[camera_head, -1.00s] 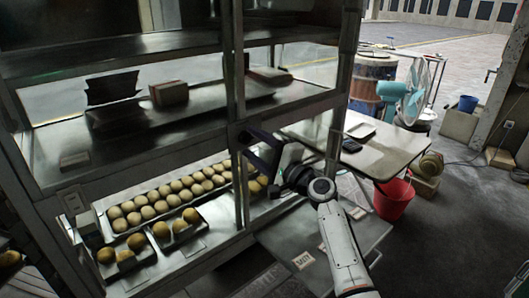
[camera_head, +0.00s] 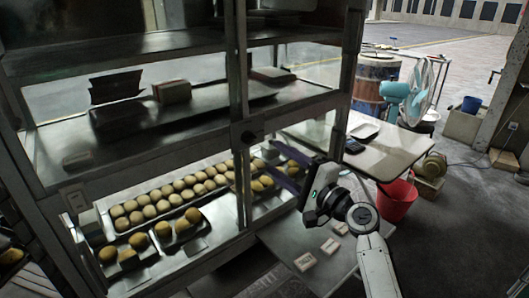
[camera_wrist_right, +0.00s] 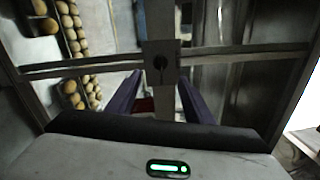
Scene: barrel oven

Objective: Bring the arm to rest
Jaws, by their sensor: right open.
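My right gripper (camera_head: 287,168) is in front of the right part of the glass-fronted cabinet (camera_head: 241,190) in the head view. Its dark purple fingers stand apart with nothing between them, pointing left toward the cabinet frame. My left gripper is not in view.
Trays of round buns (camera_head: 170,199) fill the cabinet's lower shelf. A white table (camera_head: 385,157) stands behind my right arm, with a red bucket (camera_head: 397,200) beside it. A low metal surface (camera_head: 285,247) with small cards lies below the gripper. Open floor lies to the right.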

